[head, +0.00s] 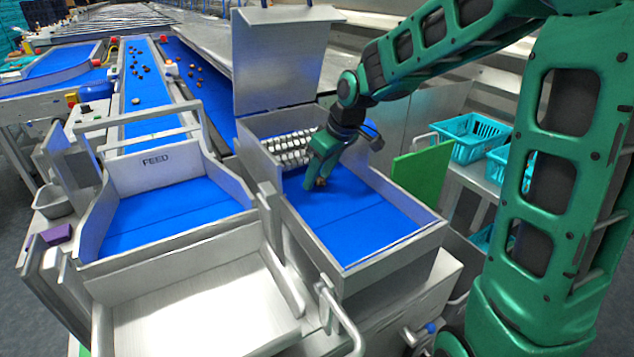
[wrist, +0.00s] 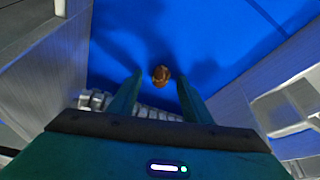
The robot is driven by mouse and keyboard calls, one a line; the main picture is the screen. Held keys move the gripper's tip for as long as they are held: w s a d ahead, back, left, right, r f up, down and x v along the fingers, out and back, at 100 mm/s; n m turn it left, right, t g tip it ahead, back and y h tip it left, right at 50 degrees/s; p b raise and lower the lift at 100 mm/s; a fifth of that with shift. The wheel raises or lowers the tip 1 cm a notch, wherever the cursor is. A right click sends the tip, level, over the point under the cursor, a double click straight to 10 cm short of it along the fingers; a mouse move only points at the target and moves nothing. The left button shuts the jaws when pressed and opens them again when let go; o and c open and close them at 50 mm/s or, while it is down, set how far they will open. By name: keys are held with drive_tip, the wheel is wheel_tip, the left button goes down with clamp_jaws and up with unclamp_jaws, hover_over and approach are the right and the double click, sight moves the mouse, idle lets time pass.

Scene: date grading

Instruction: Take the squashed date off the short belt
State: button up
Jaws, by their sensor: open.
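The squashed date (wrist: 161,75) is a small brown lump on the blue short belt (wrist: 125,35). In the wrist view it lies just beyond and between my fingertips, with blue belt showing around it. In the head view a small orange-brown bit of the date (head: 321,183) shows at the tips of my gripper (head: 316,182), partly hidden by the fingers. My gripper, also in the wrist view (wrist: 161,82), is open and points down over the short belt (head: 370,235), near its roller end. I cannot tell whether either finger touches the date.
Metal side walls (head: 425,212) enclose the short belt, with a studded roller (head: 290,150) and raised metal cover (head: 280,60) behind. A FEED tray (head: 155,158) stands left. Teal crates (head: 470,140) and a green panel (head: 415,175) are right. The belt's front is clear.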

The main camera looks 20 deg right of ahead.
drive_tip(key=c, duration=0.9)
drive_tip(key=shift+r, duration=0.1)
